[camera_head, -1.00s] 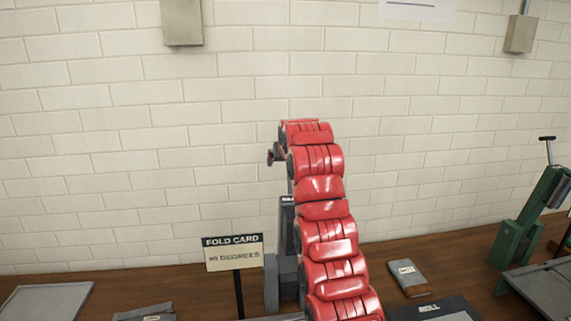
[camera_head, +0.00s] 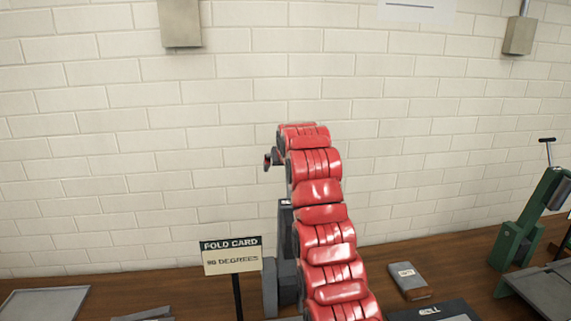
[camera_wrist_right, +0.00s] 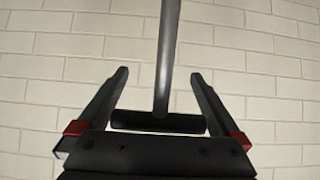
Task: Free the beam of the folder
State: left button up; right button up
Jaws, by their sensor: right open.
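The folder (camera_head: 286,250) is a dark grey machine on the bench, largely hidden behind my red right arm in the head view. A sign beside it reads "FOLD CARD 90 DEGREES". My right gripper (camera_head: 271,160) is raised high above the bench, mostly hidden by its own arm. In the right wrist view the gripper (camera_wrist_right: 159,74) is open. A dark T-shaped handle (camera_wrist_right: 168,50) lies between its fingers, its crossbar close to the palm. I see a gap to both fingers; contact with the palm cannot be told. My left gripper is out of view.
The sign (camera_head: 232,257) stands left of the folder on a thin post. A grey plate (camera_head: 43,304) lies at far left. A small grey book-like item (camera_head: 408,279) lies right of my arm. A green lever machine (camera_head: 530,225) stands at far right. A white brick wall is behind.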

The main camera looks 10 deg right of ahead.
jog(key=b+v, duration=0.3)
jog(key=v, duration=1.3)
jog(key=shift+s, duration=0.3)
jog(key=shift+r, duration=0.15)
